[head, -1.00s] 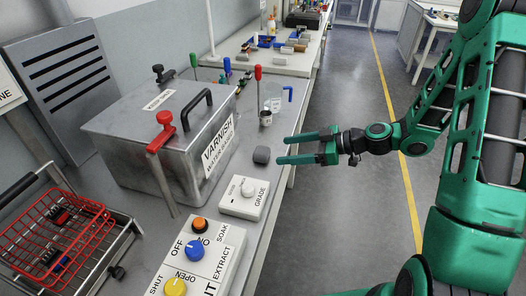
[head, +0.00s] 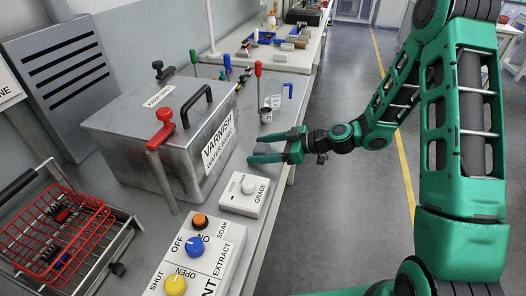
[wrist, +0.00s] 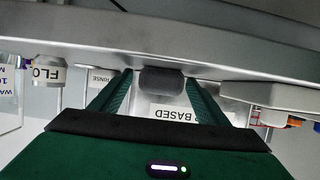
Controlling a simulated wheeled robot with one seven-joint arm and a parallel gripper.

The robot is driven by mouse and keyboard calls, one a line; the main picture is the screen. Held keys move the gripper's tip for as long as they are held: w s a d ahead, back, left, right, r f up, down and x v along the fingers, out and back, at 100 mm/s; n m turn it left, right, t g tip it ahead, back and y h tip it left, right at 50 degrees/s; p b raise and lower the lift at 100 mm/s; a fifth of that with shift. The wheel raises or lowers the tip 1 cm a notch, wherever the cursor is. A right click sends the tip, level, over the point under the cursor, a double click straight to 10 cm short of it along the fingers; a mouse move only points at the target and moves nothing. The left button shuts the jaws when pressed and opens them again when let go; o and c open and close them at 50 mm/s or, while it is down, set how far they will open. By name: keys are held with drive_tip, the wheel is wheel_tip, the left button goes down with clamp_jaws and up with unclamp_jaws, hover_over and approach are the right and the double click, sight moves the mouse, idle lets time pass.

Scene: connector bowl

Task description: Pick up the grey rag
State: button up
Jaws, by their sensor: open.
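The grey rag (wrist: 161,79) is a small, dark grey, rounded block on the bench. In the wrist view it sits between the far ends of my two green fingers. In the head view it is at the bench's right edge beside the varnish box, mostly hidden by the fingers. My gripper (head: 256,148) is open, its fingers pointing left and reaching over the edge at the rag. A gap seems to show between the rag and each finger, but I cannot tell whether either touches it.
The metal varnish box (head: 140,150) stands just left of the fingertips. The white grade dial box (head: 245,194) lies in front of them, and a small cup (head: 266,115) stands behind. A red wire basket (head: 55,232) is at the front left. The floor on the right is clear.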

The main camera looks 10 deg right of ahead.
drive_tip(key=c, duration=1.1)
drive_tip(key=shift+r, duration=0.15)
